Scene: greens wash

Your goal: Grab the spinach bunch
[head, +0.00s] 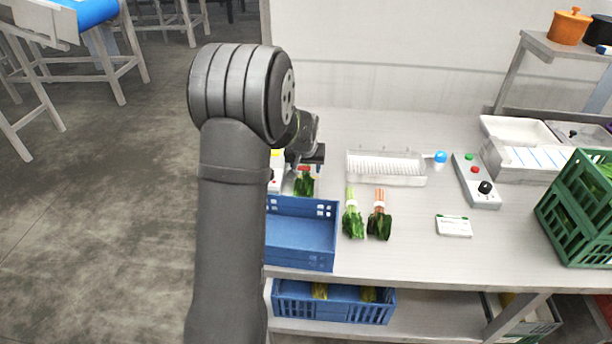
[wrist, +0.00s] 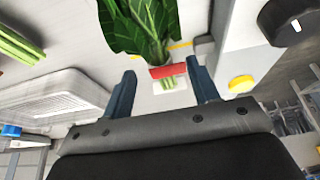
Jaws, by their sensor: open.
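A dark green leafy bunch with a red band, which looks like the spinach bunch (head: 304,187), lies just beyond the blue crate. In the wrist view the bunch (wrist: 148,28) has its leaves at the top and its red band and pale stem ends between the finger tips. My gripper (head: 305,157) is over the stem end, partly hidden by my arm in the head view. In the wrist view my gripper (wrist: 161,80) is open, with one finger on each side of the stems and a gap to both. I cannot tell its exact height.
A blue crate (head: 300,238) stands in front of the bunch. Two other bunches, one green (head: 353,222) and one with reddish stems (head: 379,224), lie to the right. A control box with a yellow button (wrist: 240,83) is close beside my gripper. A white rack (head: 386,167) stands behind.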

